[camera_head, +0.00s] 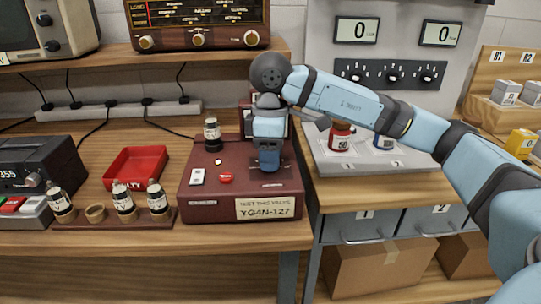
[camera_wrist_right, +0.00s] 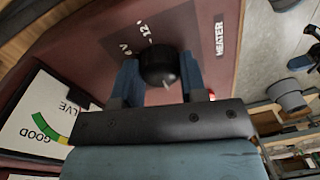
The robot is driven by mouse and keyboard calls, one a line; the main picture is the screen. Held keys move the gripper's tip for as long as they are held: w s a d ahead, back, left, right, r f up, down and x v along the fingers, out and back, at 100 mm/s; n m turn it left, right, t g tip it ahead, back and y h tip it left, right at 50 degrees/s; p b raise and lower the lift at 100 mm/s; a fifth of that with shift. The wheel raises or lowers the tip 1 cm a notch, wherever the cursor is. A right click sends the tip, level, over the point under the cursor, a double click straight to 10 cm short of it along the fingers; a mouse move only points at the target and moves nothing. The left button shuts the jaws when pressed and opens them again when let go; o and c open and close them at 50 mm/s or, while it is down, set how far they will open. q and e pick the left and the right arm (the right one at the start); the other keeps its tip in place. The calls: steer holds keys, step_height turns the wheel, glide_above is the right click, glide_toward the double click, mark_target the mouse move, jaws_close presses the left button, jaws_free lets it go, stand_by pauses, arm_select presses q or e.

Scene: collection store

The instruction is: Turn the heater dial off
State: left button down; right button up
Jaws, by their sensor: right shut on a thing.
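The maroon tube tester (camera_head: 228,193) sits on the wooden bench, with a "YG4N-127" card on its front. My right gripper (camera_head: 269,166) points down over its right side and hides the dial in the head view. In the right wrist view, the black round heater dial (camera_wrist_right: 159,66) sits between the two blue fingers of my right gripper (camera_wrist_right: 158,80), which are shut on it. The "HEATER" label (camera_wrist_right: 220,36) is to the right of the dial. A white pointer line shows on the knob, and volt marks including "12" are printed beside it. My left gripper is in neither view.
A wooden rack (camera_head: 105,219) with several bottles and a red tray (camera_head: 135,168) lie to the left. A grey stand (camera_head: 350,160) with jars is close on the right. A radio (camera_head: 198,22) sits on the shelf above.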

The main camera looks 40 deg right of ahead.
steer(key=o, duration=0.9)
steer(key=shift+o, duration=0.2)
steer(key=shift+r, duration=0.5)
step_height(320, 180, up, 5)
steer(key=shift+w+d+r+p, duration=0.1)
steer(key=shift+w+p, duration=0.05)
steer(key=shift+p, duration=0.6)
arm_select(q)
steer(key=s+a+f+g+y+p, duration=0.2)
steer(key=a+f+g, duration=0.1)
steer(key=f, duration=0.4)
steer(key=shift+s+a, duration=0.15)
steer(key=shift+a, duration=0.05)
arm_select(e)
step_height(320, 180, up, 8)
steer(key=shift+d+f, duration=0.15)
steer(key=shift+f, duration=0.05)
